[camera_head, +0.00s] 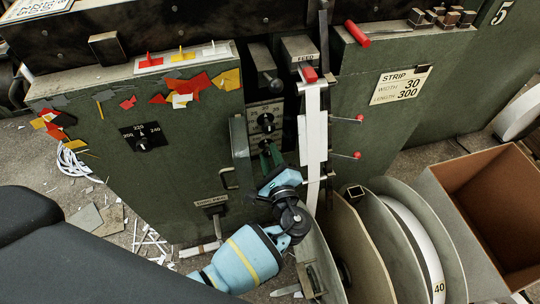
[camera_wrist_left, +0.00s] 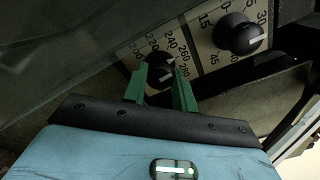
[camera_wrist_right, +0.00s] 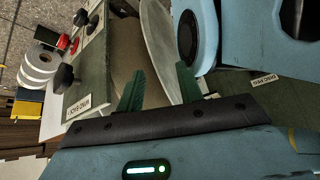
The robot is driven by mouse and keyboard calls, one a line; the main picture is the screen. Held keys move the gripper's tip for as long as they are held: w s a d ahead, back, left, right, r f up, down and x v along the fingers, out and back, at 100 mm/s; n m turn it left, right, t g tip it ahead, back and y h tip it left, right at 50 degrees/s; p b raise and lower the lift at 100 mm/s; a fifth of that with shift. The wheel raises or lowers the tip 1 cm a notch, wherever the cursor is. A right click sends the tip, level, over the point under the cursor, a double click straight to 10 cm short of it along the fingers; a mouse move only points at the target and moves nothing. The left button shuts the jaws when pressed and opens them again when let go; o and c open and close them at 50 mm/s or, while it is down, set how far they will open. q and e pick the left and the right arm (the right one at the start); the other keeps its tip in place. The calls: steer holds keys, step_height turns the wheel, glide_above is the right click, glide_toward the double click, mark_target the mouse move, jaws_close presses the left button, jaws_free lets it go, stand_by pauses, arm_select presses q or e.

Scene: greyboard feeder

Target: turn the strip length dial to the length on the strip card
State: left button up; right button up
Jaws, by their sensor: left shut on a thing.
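The strip card (camera_head: 402,85) on the green machine reads width 30, length 300. My left gripper (camera_head: 268,158) is at the lower of two dials on the machine's front and covers most of it in the head view. In the left wrist view, the strip length dial's black knob (camera_wrist_left: 158,72) sits between the left gripper's green fingers (camera_wrist_left: 160,92), shut on it. Numbers from 200 to 280 show around it. A white mark shows on the knob; its exact reading is unclear. My right gripper (camera_wrist_right: 158,92) is open and empty in the right wrist view.
A second dial's knob (camera_wrist_left: 238,34) is close beside the length dial; it also shows in the head view (camera_head: 266,122). A white strip (camera_head: 313,125) hangs to its right. Another dial (camera_head: 143,142) is at left. Large reels and a brown box (camera_head: 460,195) stand at right.

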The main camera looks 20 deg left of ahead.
arm_select(q)
steer(key=o, duration=1)
steer(key=v, duration=0.8)
